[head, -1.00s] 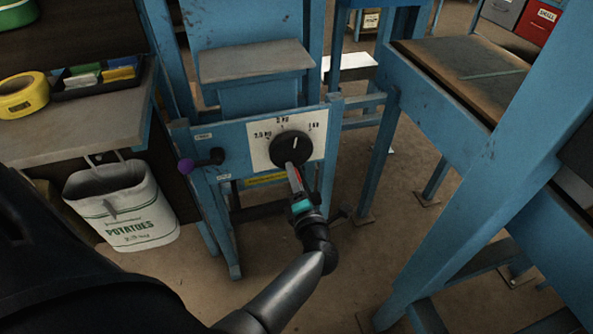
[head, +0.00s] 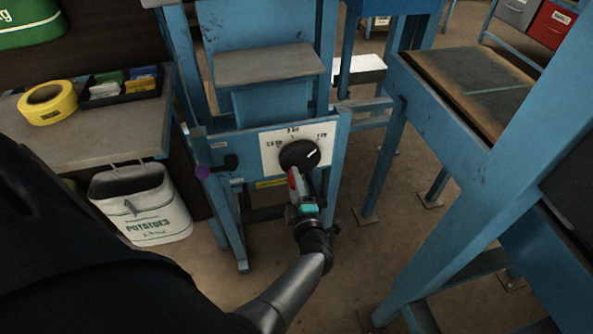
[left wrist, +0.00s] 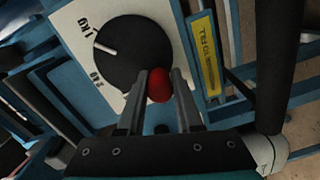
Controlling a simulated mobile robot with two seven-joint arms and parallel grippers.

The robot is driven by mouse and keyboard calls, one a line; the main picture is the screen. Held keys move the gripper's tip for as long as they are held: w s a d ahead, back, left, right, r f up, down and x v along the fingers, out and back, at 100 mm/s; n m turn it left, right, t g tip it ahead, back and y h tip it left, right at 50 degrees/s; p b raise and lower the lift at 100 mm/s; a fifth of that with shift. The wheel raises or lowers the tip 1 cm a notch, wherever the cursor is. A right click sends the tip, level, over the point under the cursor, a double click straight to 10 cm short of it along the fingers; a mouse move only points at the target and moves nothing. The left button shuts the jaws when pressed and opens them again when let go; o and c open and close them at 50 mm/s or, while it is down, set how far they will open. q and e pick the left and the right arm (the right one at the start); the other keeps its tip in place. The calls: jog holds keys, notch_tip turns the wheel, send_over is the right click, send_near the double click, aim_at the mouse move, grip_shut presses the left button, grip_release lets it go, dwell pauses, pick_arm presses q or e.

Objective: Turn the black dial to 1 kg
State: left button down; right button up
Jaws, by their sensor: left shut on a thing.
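The black dial (head: 299,155) sits on a white scale plate (head: 270,151) on the blue machine. Its white mark points to the upper right, toward the 1 kg label (head: 322,135). The left wrist view also shows the dial (left wrist: 137,62) up close, with the mark toward the label reading 1 KG. My left gripper (head: 294,178) is at the dial's lower edge. The fingers hide part of the dial's edge. My right gripper does not show.
A blue-framed table (head: 470,85) stands at the right. Open floor lies below the dial.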

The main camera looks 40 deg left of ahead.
pick_arm(q)
jog(key=shift+a+r+m+p, duration=0.15)
jog(key=shift+r+m+p, duration=0.25)
jog(key=shift+m, duration=0.4)
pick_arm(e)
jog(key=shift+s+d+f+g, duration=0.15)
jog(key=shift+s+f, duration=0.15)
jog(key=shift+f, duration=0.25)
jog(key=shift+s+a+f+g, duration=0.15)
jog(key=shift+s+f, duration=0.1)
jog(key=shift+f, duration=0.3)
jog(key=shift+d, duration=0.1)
pick_arm(q)
jog(key=c, duration=0.6)
grip_release()
jog(key=shift+s+f, duration=0.1)
jog(key=shift+f, duration=0.05)
jog(key=shift+f, duration=0.1)
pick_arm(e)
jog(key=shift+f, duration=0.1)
